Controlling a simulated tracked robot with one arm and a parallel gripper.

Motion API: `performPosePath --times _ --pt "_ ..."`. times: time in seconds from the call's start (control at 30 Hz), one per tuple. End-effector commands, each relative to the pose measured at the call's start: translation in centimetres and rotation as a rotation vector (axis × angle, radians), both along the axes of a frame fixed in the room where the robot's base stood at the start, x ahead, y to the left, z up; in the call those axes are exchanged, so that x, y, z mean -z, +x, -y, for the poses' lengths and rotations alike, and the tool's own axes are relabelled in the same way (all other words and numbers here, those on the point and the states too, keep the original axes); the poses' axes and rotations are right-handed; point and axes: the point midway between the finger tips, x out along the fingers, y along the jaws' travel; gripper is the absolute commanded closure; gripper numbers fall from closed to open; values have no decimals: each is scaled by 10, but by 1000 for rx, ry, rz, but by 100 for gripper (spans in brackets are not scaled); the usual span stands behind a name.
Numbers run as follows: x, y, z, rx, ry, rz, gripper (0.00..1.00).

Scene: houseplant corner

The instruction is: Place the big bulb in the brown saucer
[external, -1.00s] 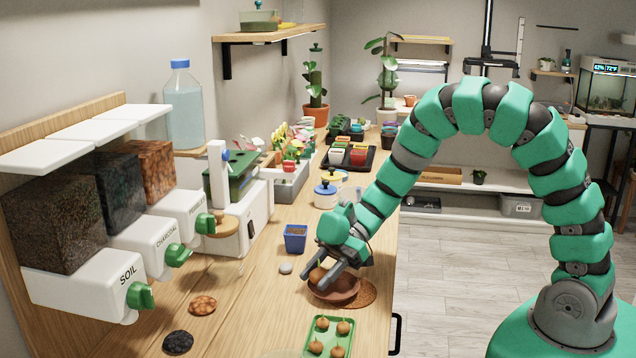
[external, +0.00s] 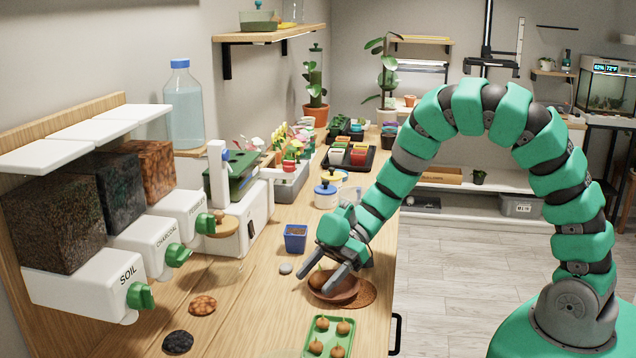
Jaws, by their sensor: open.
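The big bulb (external: 318,279), brown and rounded, lies inside the brown saucer (external: 346,296), near its left side. The fingers and wrist partly hide the bulb and the saucer's back rim.
A green tray (external: 307,352) with several small bulbs lies in front of the saucer. A blue pot (external: 295,238) and a pale stone (external: 285,268) are at its left. Soil, charcoal and another dispenser line the left wall. A blue-lidded jar (external: 326,194) stands behind.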

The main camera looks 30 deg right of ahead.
Motion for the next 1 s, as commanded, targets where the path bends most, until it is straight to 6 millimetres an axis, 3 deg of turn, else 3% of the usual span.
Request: performPosePath --times 0.03,0.1,0.7,1.0 --pt "10 -6 3 -4 -18 -22 41" --pt "3 -6 4 -3 -17 -22 41" --pt "-47 17 86 3 -6 -6 41" --pt "-57 20 106 0 -5 -8 41"
